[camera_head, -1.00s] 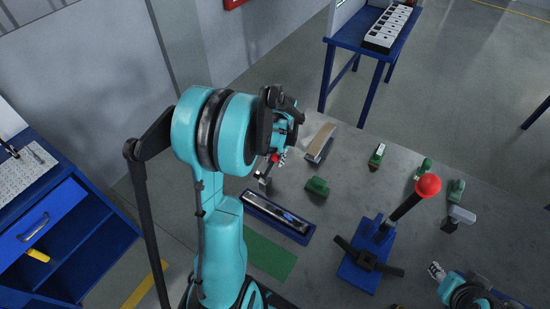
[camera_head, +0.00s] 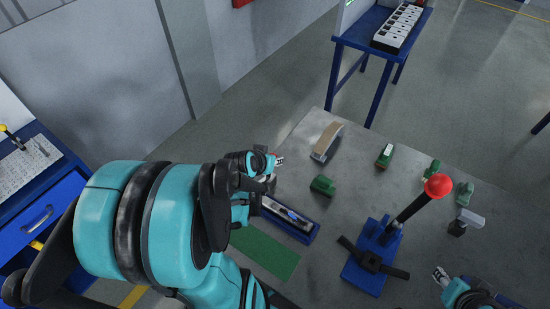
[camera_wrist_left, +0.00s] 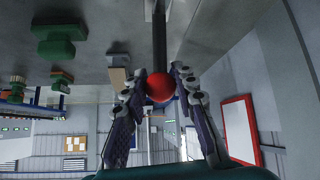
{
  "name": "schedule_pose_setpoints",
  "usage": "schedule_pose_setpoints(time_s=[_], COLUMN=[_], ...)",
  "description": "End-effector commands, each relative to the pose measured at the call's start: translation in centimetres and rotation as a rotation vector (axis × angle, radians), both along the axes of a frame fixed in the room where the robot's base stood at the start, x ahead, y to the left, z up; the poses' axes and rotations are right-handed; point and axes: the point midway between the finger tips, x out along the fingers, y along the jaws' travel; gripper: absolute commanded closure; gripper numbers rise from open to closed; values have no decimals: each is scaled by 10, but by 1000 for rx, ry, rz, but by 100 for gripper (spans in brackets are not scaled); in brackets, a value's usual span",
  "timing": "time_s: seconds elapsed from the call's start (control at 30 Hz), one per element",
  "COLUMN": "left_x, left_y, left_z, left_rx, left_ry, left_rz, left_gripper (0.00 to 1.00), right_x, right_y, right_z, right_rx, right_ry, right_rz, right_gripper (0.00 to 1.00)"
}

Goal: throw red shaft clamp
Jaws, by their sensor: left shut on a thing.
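In the left wrist view the red ball knob (camera_wrist_left: 160,88) of the red shaft clamp sits between my left fingertips (camera_wrist_left: 162,80), on a dark lever bar (camera_wrist_left: 159,38). My left gripper (camera_head: 277,161) is shut on this knob. In the head view it is at the bench's left edge, and the knob and most of the clamp are hidden behind my gripper and arm. My right gripper (camera_head: 439,274) is at the lower right of the head view, apart from the objects; its finger gap is too small to judge.
A blue tray (camera_head: 317,233) holds a metal shaft. A blue-based press with a red-ball lever (camera_head: 437,187) stands at centre right. A green block (camera_head: 322,185), a tan-topped block (camera_head: 327,141), a grey-handled clamp (camera_head: 470,217) and a green mat (camera_head: 262,253) are on the bench (camera_head: 370,200).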

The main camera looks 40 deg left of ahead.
Motion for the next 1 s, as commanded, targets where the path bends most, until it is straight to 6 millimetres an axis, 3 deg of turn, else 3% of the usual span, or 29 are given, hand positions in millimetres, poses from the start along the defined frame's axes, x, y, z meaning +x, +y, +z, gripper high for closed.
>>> schedule_pose_setpoints(time_s=[0.4,1.0], left_x=[-22,-26], left_y=[-3,-3], left_z=[0,-1], left_rx=[-1,-2], left_ry=[10,13], left_rz=[0,-1], left_gripper=[100,100], right_x=[0,0], right_y=[0,0], right_z=[1,1], right_rx=[0,0], right_ry=[0,0], right_rz=[0,0], right_gripper=[60,60])
